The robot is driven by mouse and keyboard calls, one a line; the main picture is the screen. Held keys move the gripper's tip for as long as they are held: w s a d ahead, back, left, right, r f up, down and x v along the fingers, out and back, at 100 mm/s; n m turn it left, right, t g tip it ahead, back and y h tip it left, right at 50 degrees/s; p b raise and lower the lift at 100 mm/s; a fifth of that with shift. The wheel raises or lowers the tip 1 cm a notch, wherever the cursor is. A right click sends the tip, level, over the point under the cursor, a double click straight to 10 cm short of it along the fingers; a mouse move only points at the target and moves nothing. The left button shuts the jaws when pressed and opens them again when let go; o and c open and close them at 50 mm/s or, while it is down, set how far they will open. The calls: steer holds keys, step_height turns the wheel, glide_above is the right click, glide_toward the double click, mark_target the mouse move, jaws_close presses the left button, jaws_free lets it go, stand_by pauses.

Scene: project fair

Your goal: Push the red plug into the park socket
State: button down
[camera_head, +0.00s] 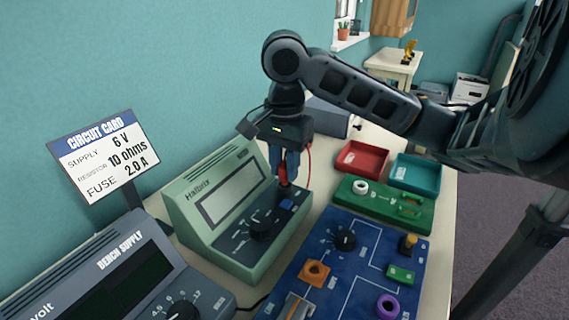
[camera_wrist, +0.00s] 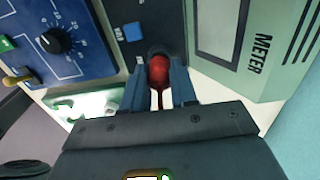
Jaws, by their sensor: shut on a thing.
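My gripper (camera_head: 284,165) points down over the right part of the pale green meter (camera_head: 182,194). It is shut on the red plug (camera_head: 283,179), which has a red lead running up beside the gripper. In the wrist view the red plug (camera_wrist: 159,70) sits between the two fingers, its tip at a dark round socket (camera_wrist: 157,50) on the meter's dark panel. I cannot tell how deep the tip sits or read the label there. A blue button (camera_head: 287,204) is close by on the panel.
A dial (camera_head: 260,228) stands on the meter's panel. The blue circuit board (camera_head: 330,270), green board (camera_head: 368,206), red tray (camera_head: 361,160) and teal tray (camera_head: 415,176) lie to the right. The bench supply (camera_head: 110,280) and circuit card (camera_head: 104,155) are at left.

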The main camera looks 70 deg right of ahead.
steer(key=shift+f, duration=0.5)
stand_by(0.4)
steer(key=c, duration=0.8)
jaws_free()
steer(key=shift+o, duration=0.4)
steer(key=o, duration=0.4)
steer(key=shift+r+p, duration=4.05)
steer(key=shift+p, duration=0.3)
